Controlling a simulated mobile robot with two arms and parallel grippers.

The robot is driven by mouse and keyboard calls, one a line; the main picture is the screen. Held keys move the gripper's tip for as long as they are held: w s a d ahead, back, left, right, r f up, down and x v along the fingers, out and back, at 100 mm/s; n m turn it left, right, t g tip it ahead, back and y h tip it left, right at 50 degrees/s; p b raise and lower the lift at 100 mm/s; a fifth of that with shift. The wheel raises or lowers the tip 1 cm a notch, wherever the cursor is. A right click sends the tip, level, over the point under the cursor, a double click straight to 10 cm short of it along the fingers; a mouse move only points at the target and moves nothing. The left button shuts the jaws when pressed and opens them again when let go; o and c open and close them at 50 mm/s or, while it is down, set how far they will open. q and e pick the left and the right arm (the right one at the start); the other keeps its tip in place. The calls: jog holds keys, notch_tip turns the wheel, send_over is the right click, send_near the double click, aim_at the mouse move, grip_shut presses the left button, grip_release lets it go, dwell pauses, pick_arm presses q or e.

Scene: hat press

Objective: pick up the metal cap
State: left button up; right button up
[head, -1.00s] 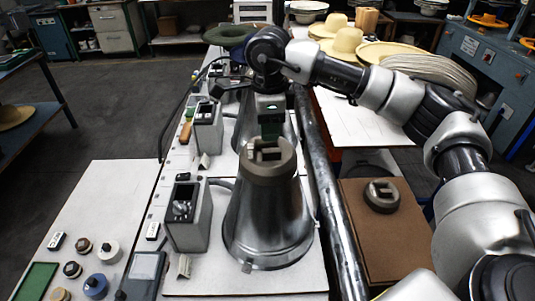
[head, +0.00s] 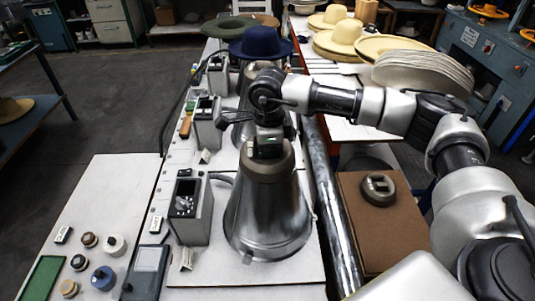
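A grey-brown metal cap (head: 285,162) sits on top of the near shiny metal cone (head: 268,215). My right gripper (head: 268,150) points down right over this cap, touching or nearly touching it. The gripper covers the cap's slotted top, and its fingertips are hidden, so I cannot tell whether they are open or shut on it. A second, similar metal cap (head: 378,190) lies on the brown board at the right, apart from my gripper. My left gripper is not in view.
A dark blue hat (head: 260,42) sits on a farther press behind my wrist. Grey control boxes (head: 190,207) stand left of the cones. A long metal pipe (head: 330,200) runs along the right side, beside the brown board (head: 375,235). Straw hats (head: 340,40) lie on the table behind.

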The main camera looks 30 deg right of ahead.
grip_shut()
dwell(1.0)
jog(key=shift+w+r, duration=0.15)
